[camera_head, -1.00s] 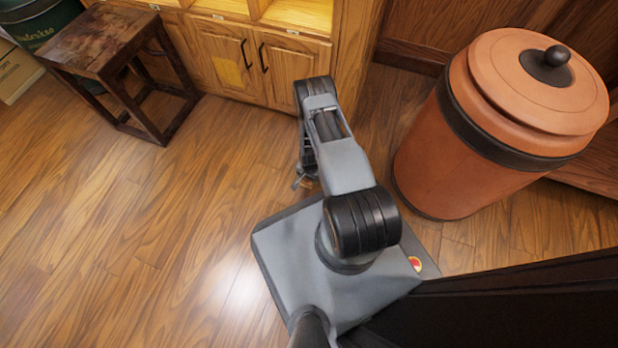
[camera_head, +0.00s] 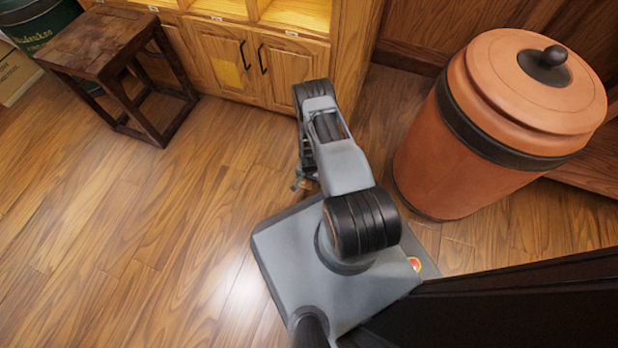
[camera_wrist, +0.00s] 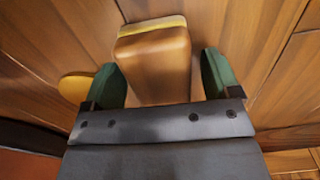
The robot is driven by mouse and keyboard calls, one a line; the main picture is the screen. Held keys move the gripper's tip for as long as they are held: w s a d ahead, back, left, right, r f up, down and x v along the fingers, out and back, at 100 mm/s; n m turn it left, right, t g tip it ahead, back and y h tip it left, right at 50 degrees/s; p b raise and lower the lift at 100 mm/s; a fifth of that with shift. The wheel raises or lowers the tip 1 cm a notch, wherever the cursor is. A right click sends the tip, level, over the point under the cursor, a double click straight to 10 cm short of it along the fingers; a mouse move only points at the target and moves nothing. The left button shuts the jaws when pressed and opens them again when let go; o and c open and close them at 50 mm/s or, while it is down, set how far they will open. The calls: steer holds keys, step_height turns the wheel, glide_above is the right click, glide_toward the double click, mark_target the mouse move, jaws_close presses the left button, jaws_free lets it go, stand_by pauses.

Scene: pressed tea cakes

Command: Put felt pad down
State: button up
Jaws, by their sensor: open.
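In the wrist view, a tan-brown block with a yellow layer along its far edge, which looks like the felt pad (camera_wrist: 155,62), lies between my fingers. It seems to rest on the wooden floor; I cannot tell for sure. My gripper (camera_wrist: 159,75) is open, its green fingers on either side of the block with a visible gap at each side. The near end of the block is hidden behind the dark gripper body. In the head view, my gripper (camera_head: 302,184) is low beside my base, mostly hidden by my arm, and the pad cannot be made out.
A yellow rounded thing (camera_wrist: 76,88) lies left of my left finger, partly hidden. A large terracotta jar (camera_head: 450,150) with a lid stands to the right. A wooden cabinet (camera_head: 225,65) is behind, and a dark stool (camera_head: 100,45) at the back left. The floor (camera_head: 120,230) at left is clear.

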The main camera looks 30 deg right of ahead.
steer(key=w+a+r+n+p, duration=0.1)
steer(key=w+r+n+p, duration=0.1)
steer(key=r, duration=1.3)
steer(key=w+a+r+n+t+p, duration=0.1)
steer(key=r+p, duration=0.2)
steer(key=r, duration=1.1)
steer(key=w+a+r+n+p, duration=0.2)
steer(key=r, duration=1.3)
steer(key=s+a+r+n, duration=0.2)
steer(key=s+r, duration=0.5)
steer(key=r, duration=0.2)
steer(key=s+a+r+n+t, duration=0.1)
steer(key=s+a+r+n, duration=0.1)
steer(key=s+r, duration=0.6)
steer(key=shift+a+r+n+t, duration=0.15)
steer(key=shift+r+n+t, duration=0.15)
steer(key=shift+r+n, duration=0.35)
steer(key=shift+w, duration=0.1)
